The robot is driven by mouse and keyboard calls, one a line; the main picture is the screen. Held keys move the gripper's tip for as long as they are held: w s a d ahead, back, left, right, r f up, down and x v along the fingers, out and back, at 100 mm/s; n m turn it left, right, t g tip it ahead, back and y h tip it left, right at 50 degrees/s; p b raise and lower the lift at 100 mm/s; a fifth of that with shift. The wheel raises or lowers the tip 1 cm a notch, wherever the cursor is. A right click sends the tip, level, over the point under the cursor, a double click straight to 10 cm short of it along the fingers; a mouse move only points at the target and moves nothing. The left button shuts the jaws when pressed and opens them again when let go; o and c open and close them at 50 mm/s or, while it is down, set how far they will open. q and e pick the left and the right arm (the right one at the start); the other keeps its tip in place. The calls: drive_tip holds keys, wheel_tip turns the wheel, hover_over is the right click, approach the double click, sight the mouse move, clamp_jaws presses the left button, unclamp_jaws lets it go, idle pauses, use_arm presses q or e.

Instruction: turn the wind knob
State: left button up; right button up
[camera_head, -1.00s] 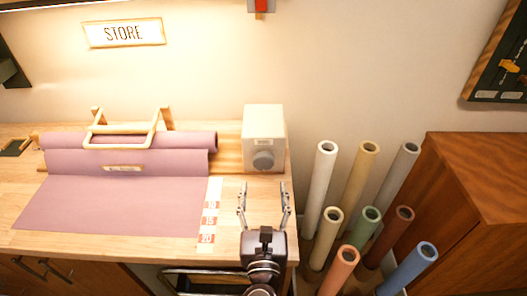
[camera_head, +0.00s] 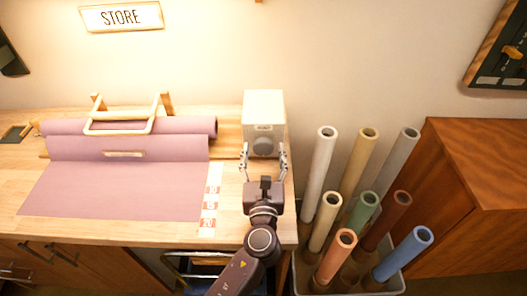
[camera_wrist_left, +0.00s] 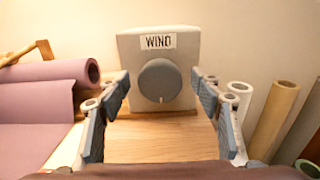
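The wind knob (camera_wrist_left: 160,80) is a round grey dial with a light mark near its bottom, on the front of a white box (camera_wrist_left: 188,45) labelled WIND. In the head view the knob (camera_head: 263,146) faces the front on the box (camera_head: 264,106) at the table's right end. My left gripper (camera_head: 264,155) is open, its fingers pointing at the box. In the left wrist view the fingers (camera_wrist_left: 162,92) stand wide on the left and right of the knob, with nothing between them. Contact with the knob does not show. My right gripper is not in view.
A mauve sheet (camera_head: 113,192) from a roll lies on the wooden table (camera_head: 225,231) to the left, beside a numbered strip (camera_head: 210,204). Several coloured rolls (camera_head: 365,207) stand in a bin right of the table. A wooden cabinet (camera_head: 475,200) stands further right.

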use_arm(q)
drive_tip(key=c, duration=1.1)
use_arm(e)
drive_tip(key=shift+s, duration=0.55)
use_arm(q)
drive_tip(key=shift+n, duration=0.3)
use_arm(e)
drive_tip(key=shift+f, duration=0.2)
use_arm(q)
drive_tip(key=shift+f+n+b, duration=0.1)
drive_tip(key=shift+n+b, duration=0.7)
drive_tip(key=shift+n, duration=0.4)
drive_tip(key=shift+a+n+b, duration=0.15)
drive_tip(key=shift+n+b, duration=0.7)
drive_tip(key=shift+n, duration=1.05)
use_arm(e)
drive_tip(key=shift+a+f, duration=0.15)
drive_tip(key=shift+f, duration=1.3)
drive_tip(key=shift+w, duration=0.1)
use_arm(q)
drive_tip(key=o, duration=1.1)
drive_tip(key=shift+o, duration=0.2)
